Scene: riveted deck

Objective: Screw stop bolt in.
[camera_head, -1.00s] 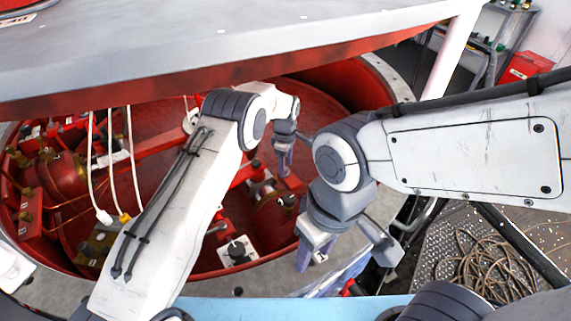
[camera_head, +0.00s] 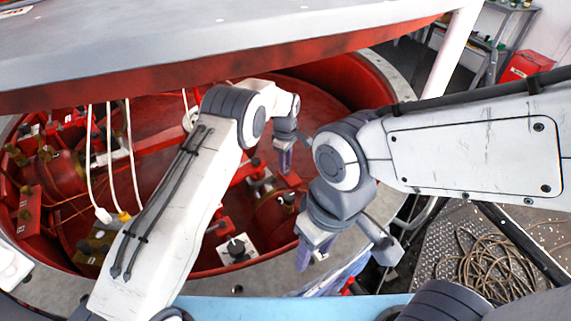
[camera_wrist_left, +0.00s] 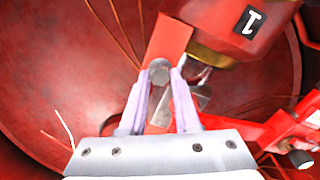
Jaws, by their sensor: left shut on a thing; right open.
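The stop bolt (camera_wrist_left: 158,68) shows in the left wrist view as a grey round head. My left gripper (camera_wrist_left: 160,88) is shut on it, with one pale purple finger on each side. The bolt is over a red bracket (camera_wrist_left: 169,38), beside a red body with a black label and a brass collar; whether its thread is engaged cannot be seen. In the head view my left gripper (camera_head: 285,162) reaches down into the round red pit, and the bolt is too small to make out there. My right gripper (camera_head: 312,256) is open and empty near the pit's front rim.
A large grey cover (camera_head: 220,45) with a red edge overhangs the pit (camera_head: 330,100). Inside are white cables (camera_head: 130,155), red bars and a white plate (camera_head: 237,250). A white post stands at the right. Coiled rope (camera_head: 490,262) lies on the metal deck.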

